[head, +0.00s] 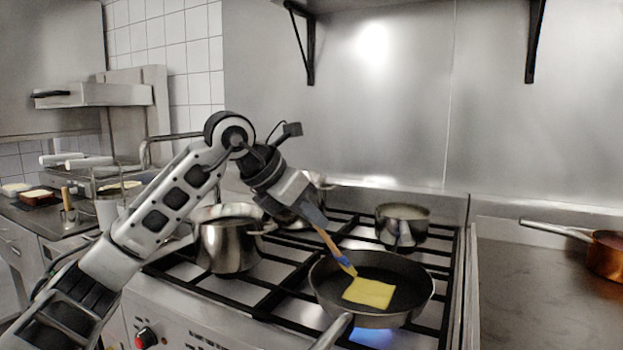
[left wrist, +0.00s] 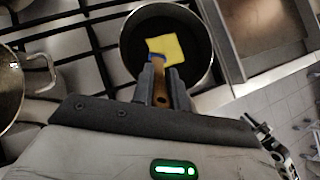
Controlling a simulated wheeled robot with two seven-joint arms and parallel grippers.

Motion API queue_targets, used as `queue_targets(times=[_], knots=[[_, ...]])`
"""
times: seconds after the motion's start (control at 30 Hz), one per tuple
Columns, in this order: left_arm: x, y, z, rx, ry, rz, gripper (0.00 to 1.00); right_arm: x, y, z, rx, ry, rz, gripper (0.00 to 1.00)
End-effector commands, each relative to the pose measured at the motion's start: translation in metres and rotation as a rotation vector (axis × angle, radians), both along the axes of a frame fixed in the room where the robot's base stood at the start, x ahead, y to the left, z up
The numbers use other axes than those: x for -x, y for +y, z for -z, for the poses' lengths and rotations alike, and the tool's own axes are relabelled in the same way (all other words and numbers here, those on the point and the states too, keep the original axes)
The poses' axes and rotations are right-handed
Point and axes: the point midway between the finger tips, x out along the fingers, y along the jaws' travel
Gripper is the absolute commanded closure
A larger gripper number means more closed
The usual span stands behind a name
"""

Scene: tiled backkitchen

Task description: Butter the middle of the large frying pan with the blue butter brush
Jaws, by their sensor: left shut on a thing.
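The large frying pan (head: 415,309) sits on the front right of the stove, with a blue flame under it; it also shows in the left wrist view (left wrist: 137,73). A flat yellow patch of butter (head: 369,292) lies on its middle and shows in the left wrist view (left wrist: 170,48). My left gripper (head: 318,221) is shut on the wooden handle of the blue butter brush (head: 346,264). The brush tilts down into the pan, its tip at the upper left edge of the yellow patch. I cannot tell whether bristles touch it. My right gripper is not in view.
A steel pot (head: 228,248) stands left on the stove, near my left arm. A smaller saucepan (head: 402,226) stands behind the pan. A copper pan (head: 606,256) lies on the right counter, whose near part is clear. A shelf bracket (head: 534,42) hangs above.

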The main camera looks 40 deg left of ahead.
Motion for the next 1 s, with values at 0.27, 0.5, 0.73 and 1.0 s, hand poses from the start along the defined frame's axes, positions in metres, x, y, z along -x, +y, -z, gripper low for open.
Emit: queue_targets(times=[0.27, 0.5, 0.73, 1.0], knots=[[0.002, 0.003, -0.030, -0.001, -0.001, -0.006, 1.00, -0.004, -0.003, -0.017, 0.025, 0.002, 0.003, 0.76], [0.003, 0.004, -0.040, 0.000, -0.001, -0.008, 1.00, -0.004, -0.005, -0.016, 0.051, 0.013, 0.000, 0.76], [0.003, 0.004, -0.039, 0.000, -0.001, -0.008, 1.00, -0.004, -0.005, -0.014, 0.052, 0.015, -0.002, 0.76], [0.003, 0.004, -0.039, 0.000, -0.002, -0.009, 1.00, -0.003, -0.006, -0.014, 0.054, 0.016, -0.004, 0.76]])
